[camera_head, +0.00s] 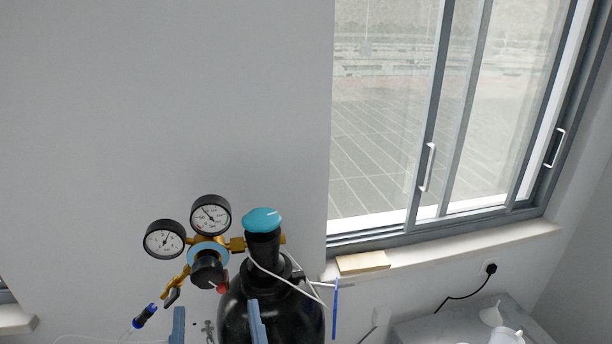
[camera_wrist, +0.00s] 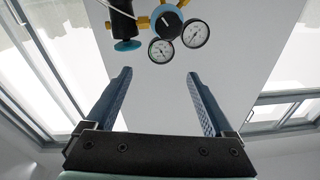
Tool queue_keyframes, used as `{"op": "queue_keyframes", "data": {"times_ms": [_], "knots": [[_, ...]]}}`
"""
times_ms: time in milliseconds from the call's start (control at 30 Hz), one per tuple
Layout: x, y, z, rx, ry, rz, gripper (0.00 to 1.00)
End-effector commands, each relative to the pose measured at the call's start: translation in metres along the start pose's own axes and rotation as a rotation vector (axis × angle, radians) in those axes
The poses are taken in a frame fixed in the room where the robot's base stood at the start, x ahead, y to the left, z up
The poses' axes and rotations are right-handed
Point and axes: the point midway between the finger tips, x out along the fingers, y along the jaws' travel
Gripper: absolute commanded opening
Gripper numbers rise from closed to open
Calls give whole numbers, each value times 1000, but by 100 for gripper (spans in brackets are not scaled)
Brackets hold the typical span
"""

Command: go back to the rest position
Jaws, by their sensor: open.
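My gripper (camera_wrist: 159,76) is open in the wrist view, its two blue fingers spread wide with nothing between them. The tips of its fingers (camera_head: 216,306) also show at the bottom of the head view, in front of the gas cylinder. The black cylinder (camera_head: 285,320) has a turquoise valve knob (camera_head: 262,220). A brass regulator with two round gauges (camera_head: 210,215) is fitted to the valve. In the wrist view the gauges (camera_wrist: 194,33) appear upside down, beyond the fingertips and apart from them.
A sliding window (camera_head: 400,130) with a sill (camera_head: 470,250) is at the right. A small wooden block (camera_head: 362,263) lies on the sill. A grey surface with white items (camera_head: 505,335) is at the lower right. A black plug and cable (camera_head: 490,270) are on the wall. Bare wall fills the upper left.

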Motion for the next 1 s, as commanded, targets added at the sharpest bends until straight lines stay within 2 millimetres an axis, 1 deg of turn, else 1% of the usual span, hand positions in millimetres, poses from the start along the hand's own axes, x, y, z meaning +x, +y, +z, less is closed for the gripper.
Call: {"op": "queue_keyframes", "data": {"times_ms": [33, 67, 100, 167, 200, 233, 333, 367, 400, 500, 533, 600, 700, 833, 1000], "knots": [[9, 6, -24, -19, 65, 13, 88], [14, 9, -39, -31, 100, 22, 88], [19, 14, -60, -49, 148, 35, 88], [24, 21, -92, -76, 222, 56, 88], [26, 25, -113, -95, 269, 71, 88], [26, 28, -130, -109, 305, 82, 88], [23, 38, -183, -157, 423, 122, 88], [20, 41, -199, -171, 458, 134, 88], [16, 44, -219, -190, 503, 150, 88], [3, 49, -262, -230, 599, 186, 88], [-1, 50, -273, -240, 624, 195, 88], [-10, 51, -294, -260, 671, 213, 88], [-18, 52, -312, -278, 712, 231, 88], [-23, 52, -321, -287, 732, 239, 88], [-22, 52, -321, -286, 731, 239, 88]]}}
